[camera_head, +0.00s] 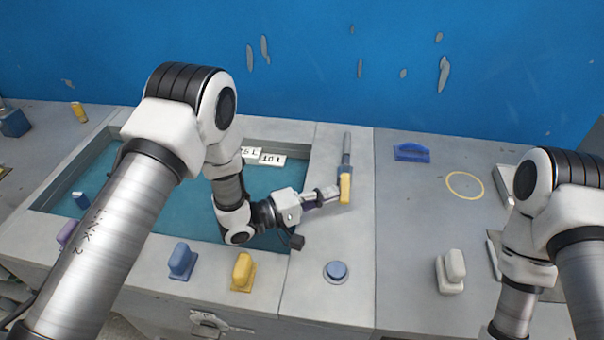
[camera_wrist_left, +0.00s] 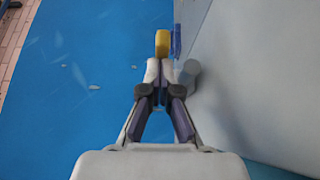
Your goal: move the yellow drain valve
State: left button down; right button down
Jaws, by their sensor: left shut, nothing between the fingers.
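A yellow block-shaped handle (camera_head: 345,188), apparently the drain valve's, stands on the grey panel right of the blue-green pool. It also shows in the wrist view (camera_wrist_left: 162,43), just beyond the fingertips. My left gripper (camera_head: 331,193) reaches in from the left and is shut with nothing held. Its closed tips (camera_wrist_left: 159,70) meet or nearly touch the yellow handle's left side; I cannot tell if they touch. A blue and grey lever (camera_head: 347,150) stands close behind the handle. My right gripper is outside the view; only my right arm shows.
A yellow knob (camera_head: 243,271) and a blue knob (camera_head: 182,261) stand on the front ledge. A round blue button (camera_head: 336,271), a white knob (camera_head: 451,271) and a blue handle (camera_head: 411,152) sit on the panel. A yellow ring (camera_head: 465,185) marks bare surface.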

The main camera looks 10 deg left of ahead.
pick_arm(q)
jog(key=shift+s+d, duration=0.15)
jog(key=shift+d, duration=0.1)
notch_tip(320, 180, up, 10)
jog(key=shift+w+a, duration=0.2)
dwell(0.4)
jog(key=shift+d, duration=0.1)
